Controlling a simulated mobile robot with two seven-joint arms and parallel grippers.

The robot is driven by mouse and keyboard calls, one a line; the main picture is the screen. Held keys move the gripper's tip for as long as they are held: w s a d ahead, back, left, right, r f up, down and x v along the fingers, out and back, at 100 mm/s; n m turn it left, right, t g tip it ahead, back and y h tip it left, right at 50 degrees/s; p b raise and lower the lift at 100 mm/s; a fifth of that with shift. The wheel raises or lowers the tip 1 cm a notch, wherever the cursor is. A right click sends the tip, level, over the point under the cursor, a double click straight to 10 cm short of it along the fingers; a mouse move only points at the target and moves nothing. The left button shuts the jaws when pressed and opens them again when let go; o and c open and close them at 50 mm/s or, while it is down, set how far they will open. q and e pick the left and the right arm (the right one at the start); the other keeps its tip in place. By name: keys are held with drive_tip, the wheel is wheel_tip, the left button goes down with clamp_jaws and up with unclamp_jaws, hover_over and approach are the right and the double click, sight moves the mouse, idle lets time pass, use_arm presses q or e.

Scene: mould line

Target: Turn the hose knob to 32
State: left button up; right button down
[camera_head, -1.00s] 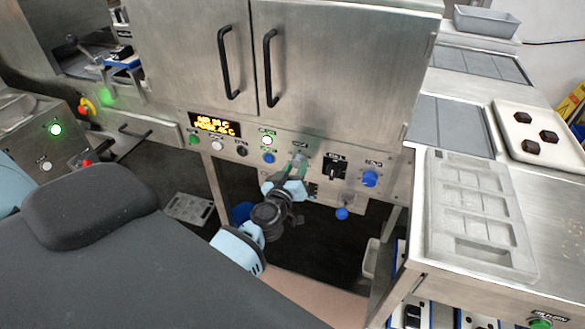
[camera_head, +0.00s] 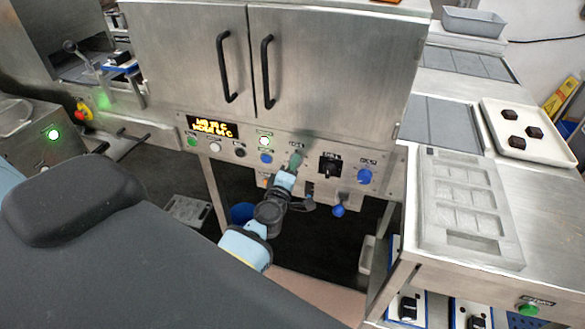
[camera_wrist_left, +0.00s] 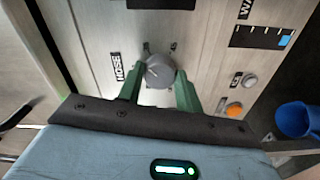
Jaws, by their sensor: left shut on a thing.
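The hose knob (camera_wrist_left: 159,71) is a round grey dial on the steel panel in the left wrist view, with a "HOSE" label beside it and a thin pointer line on its face. The green fingers of my left gripper (camera_wrist_left: 160,88) are on either side of the knob and shut on it. In the head view my left gripper (camera_head: 296,160) is at the panel below the cabinet doors and hides most of the knob. An amber display (camera_head: 212,127) on the panel shows two lines ending in C; its digits are too blurred to read surely. My right gripper is not in view.
A black switch (camera_head: 329,167) and a blue knob (camera_head: 364,176) are to the right on the panel. Green, white, black and blue buttons are to the left. A grey mould (camera_head: 462,205) lies on the right counter beside a white tray (camera_head: 490,135) with dark pieces.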

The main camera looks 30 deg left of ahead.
use_arm(q)
drive_tip(key=shift+n, duration=4)
drive_tip(key=shift+r+n, duration=0.1)
drive_tip(key=shift+n, duration=0.2)
drive_tip(key=o, duration=1)
